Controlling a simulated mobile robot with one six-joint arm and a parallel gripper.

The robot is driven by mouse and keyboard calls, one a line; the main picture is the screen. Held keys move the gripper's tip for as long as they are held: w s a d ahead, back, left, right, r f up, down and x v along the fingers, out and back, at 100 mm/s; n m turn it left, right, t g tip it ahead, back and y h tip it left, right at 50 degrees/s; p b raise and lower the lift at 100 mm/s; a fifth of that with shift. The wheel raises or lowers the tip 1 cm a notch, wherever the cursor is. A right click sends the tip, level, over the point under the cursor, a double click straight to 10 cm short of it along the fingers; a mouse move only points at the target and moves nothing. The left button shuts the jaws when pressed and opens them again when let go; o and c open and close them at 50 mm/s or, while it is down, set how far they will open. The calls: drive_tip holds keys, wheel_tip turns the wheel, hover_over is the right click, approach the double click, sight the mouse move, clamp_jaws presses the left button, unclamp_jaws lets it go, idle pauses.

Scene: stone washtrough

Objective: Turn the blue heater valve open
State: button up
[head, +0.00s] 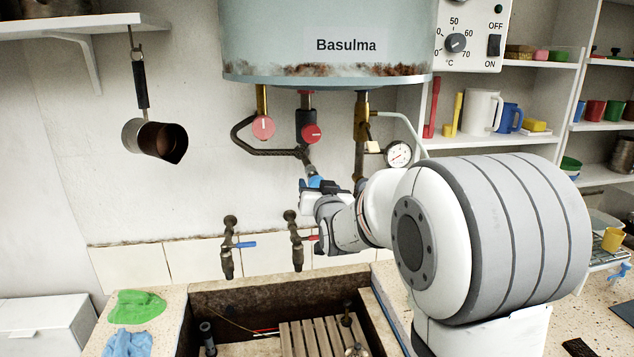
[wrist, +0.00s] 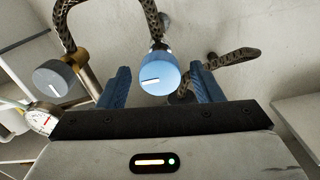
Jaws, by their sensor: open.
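The blue heater valve knob (wrist: 160,78) is round with a short white line, nearly level in the wrist view. It sits on a dark braided hose line against the wall. My gripper (wrist: 160,72) is open, with one blue finger on each side of the knob and a visible gap on both sides. In the head view my gripper (head: 316,188) is below the heater (head: 330,40), left of my arm. A small blue patch shows at its tip there; I cannot tell whether it is knob or finger.
Two red knobs (head: 263,127) (head: 312,133) hang under the heater. A grey knob (wrist: 56,78) and a gauge (wrist: 42,120) are left in the wrist view. Two wall taps (head: 229,246) (head: 293,240) stand below my gripper, over the stone trough (head: 240,290). A pan (head: 152,138) hangs left.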

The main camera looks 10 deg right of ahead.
drive_tip(key=shift+w, duration=0.4)
drive_tip(key=shift+f, duration=0.1)
drive_tip(key=c, duration=1)
